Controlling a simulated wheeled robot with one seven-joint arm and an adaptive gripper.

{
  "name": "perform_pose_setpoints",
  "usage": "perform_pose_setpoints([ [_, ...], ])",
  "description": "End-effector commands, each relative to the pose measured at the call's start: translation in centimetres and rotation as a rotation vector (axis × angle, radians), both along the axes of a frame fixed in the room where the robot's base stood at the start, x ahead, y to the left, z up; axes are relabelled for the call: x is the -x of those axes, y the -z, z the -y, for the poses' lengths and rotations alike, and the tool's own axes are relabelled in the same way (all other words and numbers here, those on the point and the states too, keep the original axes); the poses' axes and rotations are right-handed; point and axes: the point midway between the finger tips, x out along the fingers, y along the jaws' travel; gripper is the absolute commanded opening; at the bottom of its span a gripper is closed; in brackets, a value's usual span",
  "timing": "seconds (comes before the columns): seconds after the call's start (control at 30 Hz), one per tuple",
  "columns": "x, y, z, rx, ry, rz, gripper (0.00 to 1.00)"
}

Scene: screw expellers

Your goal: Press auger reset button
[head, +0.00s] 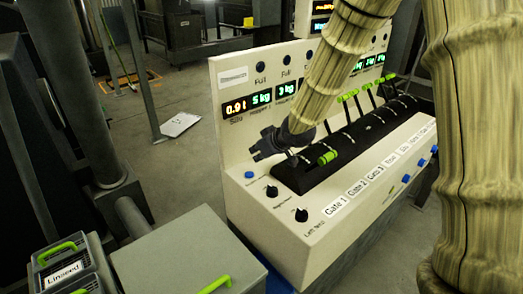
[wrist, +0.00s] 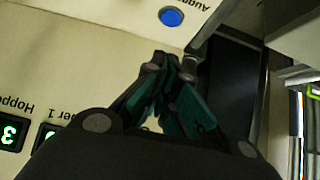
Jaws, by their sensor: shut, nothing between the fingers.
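A round blue button (head: 249,174) sits on the left end of the cream control panel (head: 262,222), above two black knobs. In the wrist view a blue button (wrist: 171,16) shows at the top, beside an upside-down, cut-off label starting "Aug". My gripper (head: 260,150) is over the left part of the panel, just above the blue button in the picture and apart from it. In the wrist view my gripper (wrist: 165,62) has its dark fingers closed together, empty, with the tips pointing toward the button. The exact height of the tips over the panel is unclear.
A black lever block (head: 290,178) with green-handled levers lies right of my gripper. Black knobs (head: 302,215) and more blue buttons (head: 405,178) are on the front slope. Lit displays (head: 261,98) fill the upright back panel. A grey box (head: 190,255) stands at the lower left.

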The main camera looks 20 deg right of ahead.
Motion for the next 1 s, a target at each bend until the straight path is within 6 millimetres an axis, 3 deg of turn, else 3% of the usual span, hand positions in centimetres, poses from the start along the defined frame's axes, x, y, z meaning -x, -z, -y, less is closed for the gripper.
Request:
perform_pose_setpoints([
  [0.47,-3.5,3.8,-1.4,0.0,-0.003,-0.001,0.0],
  [0.7,-3.5,6.2,-1.4,0.001,-0.004,-0.002,0.0],
  [1.0,-3.5,7.6,-1.3,0.001,-0.002,0.0,0.0],
])
